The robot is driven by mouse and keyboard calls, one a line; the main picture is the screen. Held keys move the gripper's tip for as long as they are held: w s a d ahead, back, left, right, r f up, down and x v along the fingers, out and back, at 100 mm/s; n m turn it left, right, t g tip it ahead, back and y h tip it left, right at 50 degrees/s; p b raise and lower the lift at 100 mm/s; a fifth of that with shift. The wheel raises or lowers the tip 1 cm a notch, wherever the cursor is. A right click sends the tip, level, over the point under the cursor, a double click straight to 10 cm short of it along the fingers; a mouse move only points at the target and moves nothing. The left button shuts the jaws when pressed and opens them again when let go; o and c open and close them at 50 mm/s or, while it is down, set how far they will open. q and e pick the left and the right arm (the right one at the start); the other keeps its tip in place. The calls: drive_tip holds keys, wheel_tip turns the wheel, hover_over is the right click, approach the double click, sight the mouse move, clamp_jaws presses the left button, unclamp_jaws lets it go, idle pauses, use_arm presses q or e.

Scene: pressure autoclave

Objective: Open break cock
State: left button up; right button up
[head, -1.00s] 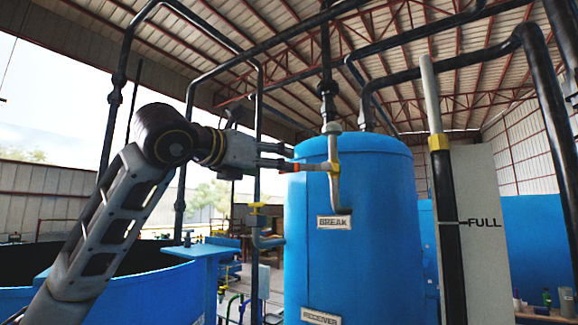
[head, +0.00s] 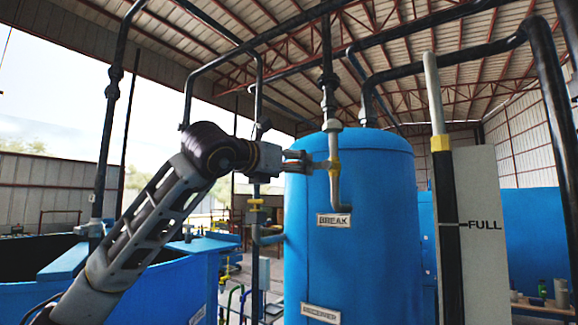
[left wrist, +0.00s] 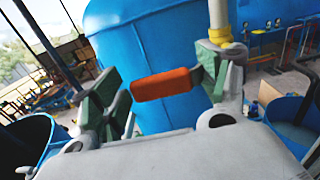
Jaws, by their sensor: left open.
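Whether a finger touches the handle, I cannot tell. My right gripper is in neither view.
The blue tank (head: 350,260) stands right behind the valve. A grey pipe (head: 340,200) bends below it. A black and white gauge column and a FULL board (head: 480,225) stand to the right. Another pipe with a yellow valve (head: 256,204) is lower left.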

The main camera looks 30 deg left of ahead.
use_arm(q)
drive_tip(key=c, duration=1.5)
drive_tip(key=shift+o, duration=0.2)
